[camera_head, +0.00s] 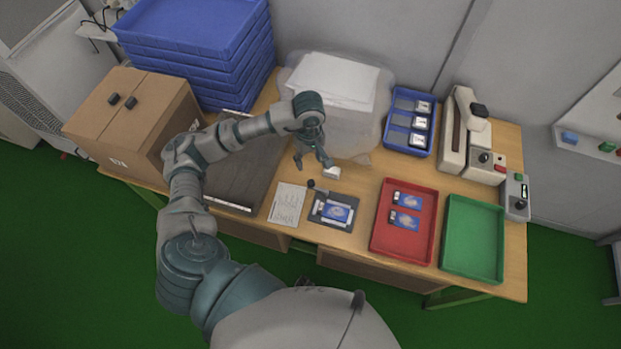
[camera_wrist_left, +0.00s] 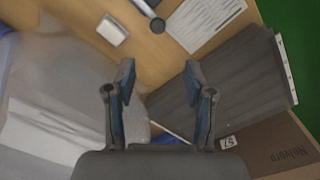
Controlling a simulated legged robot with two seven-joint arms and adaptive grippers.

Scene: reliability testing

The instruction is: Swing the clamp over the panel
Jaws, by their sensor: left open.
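The panel (camera_head: 336,211) is a small blue-and-white card lying in a dark fixture (camera_head: 317,217) on the wooden table in the head view. The clamp (camera_head: 311,184) shows as a dark round knob at the fixture's far left corner. In the left wrist view the clamp's knob (camera_wrist_left: 157,25) and a piece of its pale arm show at the top edge; the panel is out of that view. My left gripper (camera_head: 313,163) is open and empty, above the table just behind the clamp, apart from it. Its two fingers (camera_wrist_left: 158,78) are spread in the wrist view. My right gripper is not in view.
A small white block (camera_head: 331,173) lies near the gripper. A printed sheet (camera_head: 287,204) is left of the fixture. A red tray (camera_head: 376,238) with two cards and a green tray (camera_head: 474,238) are to the right. A cardboard box (camera_head: 128,150) and blue crates (camera_head: 240,70) stand left.

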